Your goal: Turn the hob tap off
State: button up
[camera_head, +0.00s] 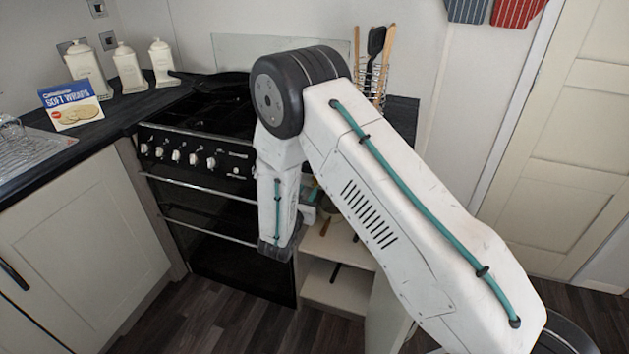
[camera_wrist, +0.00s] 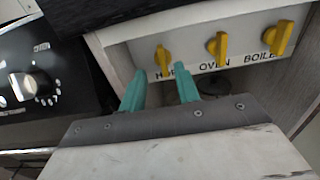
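In the wrist view, the yellow hob tap (camera_wrist: 163,60) is the leftmost of three taps on a pale panel. Its handle stands roughly upright, and its label below is partly covered by a finger. My gripper (camera_wrist: 160,76) is open, its two teal fingers pointing at the panel, one to the left and one to the right of the hob tap. Nothing is between the fingers; I cannot tell whether they touch the tap. In the head view my arm hides the taps, and my fingers are not clearly seen.
The yellow oven tap (camera_wrist: 217,45) and boiler tap (camera_wrist: 282,38) sit to the right of the hob tap. The black cooker (camera_head: 205,215) with its knobs is close on the left. The dark worktop overhangs the panel. Open shelves (camera_head: 335,285) lie below.

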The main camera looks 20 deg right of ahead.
aim_at(315, 179)
jog(key=x, duration=0.6)
jog(key=shift+w+d, duration=0.25)
jog(key=shift+d, duration=0.05)
jog(key=c, duration=0.6)
